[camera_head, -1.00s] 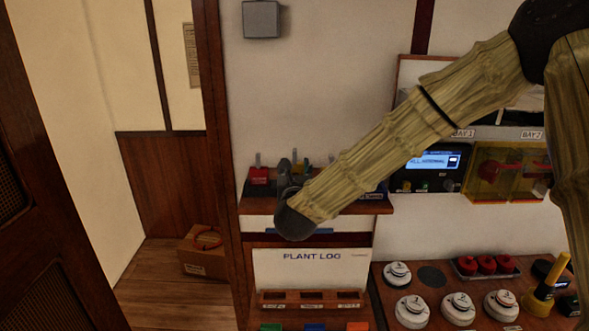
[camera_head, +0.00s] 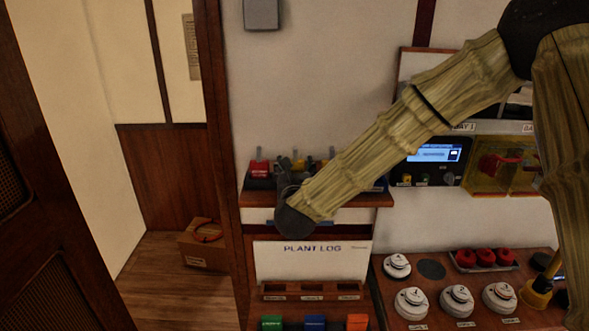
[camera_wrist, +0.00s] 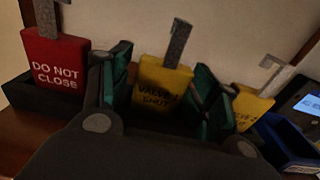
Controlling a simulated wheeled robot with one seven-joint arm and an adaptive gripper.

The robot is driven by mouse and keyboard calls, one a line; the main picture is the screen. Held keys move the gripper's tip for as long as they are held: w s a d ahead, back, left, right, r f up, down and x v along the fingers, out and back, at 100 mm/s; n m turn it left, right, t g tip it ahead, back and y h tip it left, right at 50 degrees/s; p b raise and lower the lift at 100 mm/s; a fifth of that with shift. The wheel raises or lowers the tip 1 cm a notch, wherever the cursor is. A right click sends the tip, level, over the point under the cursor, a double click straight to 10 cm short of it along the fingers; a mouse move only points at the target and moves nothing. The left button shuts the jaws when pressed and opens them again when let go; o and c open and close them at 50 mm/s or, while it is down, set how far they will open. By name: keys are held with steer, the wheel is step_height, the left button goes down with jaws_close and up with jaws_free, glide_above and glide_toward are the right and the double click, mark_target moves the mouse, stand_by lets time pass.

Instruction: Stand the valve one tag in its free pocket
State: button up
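In the wrist view a yellow tag (camera_wrist: 164,88) with a grey strip on top stands between my gripper's green-padded fingers. It reads VALVE and SHUT; its number is hard to read. My gripper (camera_wrist: 164,95) is open, one finger on each side of the tag, with narrow gaps showing. A second yellow tag (camera_wrist: 252,108), also marked VALVE, stands right of the right finger and is partly hidden. I cannot tell which pocket is the free one.
A red DO NOT CLOSE tag (camera_wrist: 56,62) stands in a black holder (camera_wrist: 30,92) left of my gripper. A blue bin (camera_wrist: 288,142) is at the right. Below the shelf are a PLANT LOG board (camera_head: 312,262) and a wooden rack (camera_head: 312,291) with dark slots.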

steer(key=shift+f, duration=0.1)
stand_by(0.5)
steer(key=shift+d+r+p, duration=0.1)
steer(key=shift+r+p, duration=0.1)
steer(key=shift+p, duration=0.3)
steer(key=s+b, duration=0.6)
steer(key=s, duration=0.6)
steer(key=shift+r, duration=0.25)
steer(key=shift+f, duration=0.1)
